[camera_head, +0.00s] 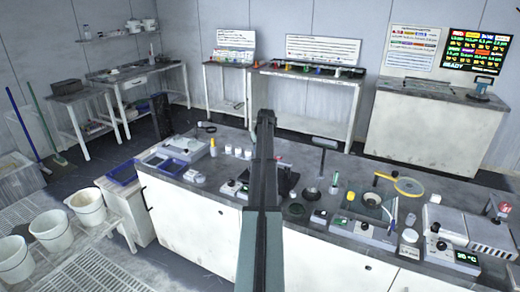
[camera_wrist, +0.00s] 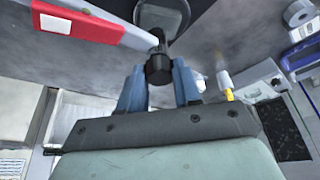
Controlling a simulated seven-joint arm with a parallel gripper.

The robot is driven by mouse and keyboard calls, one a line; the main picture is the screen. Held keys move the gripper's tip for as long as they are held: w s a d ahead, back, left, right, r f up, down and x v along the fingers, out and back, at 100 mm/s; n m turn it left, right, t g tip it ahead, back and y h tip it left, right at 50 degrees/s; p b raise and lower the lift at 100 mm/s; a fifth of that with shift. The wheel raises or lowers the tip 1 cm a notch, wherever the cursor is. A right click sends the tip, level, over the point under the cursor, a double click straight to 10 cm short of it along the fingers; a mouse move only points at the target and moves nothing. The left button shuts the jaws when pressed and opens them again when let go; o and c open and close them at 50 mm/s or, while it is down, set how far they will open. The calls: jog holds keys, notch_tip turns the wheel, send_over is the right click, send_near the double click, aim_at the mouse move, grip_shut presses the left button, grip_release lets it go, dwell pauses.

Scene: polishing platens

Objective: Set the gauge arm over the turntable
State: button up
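In the wrist view, the two blue fingers of my gripper (camera_wrist: 160,64) stand on either side of a black knob (camera_wrist: 158,73). The knob sits at the end of a dark stem leading to a dark grey cylinder (camera_wrist: 163,15). The fingers look close to the knob on both sides; I cannot tell whether they grip it. In the head view, my arm hides the gripper. A dark round plate (camera_head: 371,200), which may be the turntable, sits on a light base on the bench. I cannot tell for sure which part is the gauge arm.
A red-and-white bar (camera_wrist: 80,25) lies close to the left of the knob. A yellow-and-white piece (camera_wrist: 228,90) is to the right.

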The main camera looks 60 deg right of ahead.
jog(key=o, duration=0.5)
jog(key=shift+a, duration=0.1)
jog(key=shift+c, duration=0.2)
jog(key=v, duration=1.3)
jog(key=shift+r, duration=0.4)
jog(key=shift+a, duration=0.1)
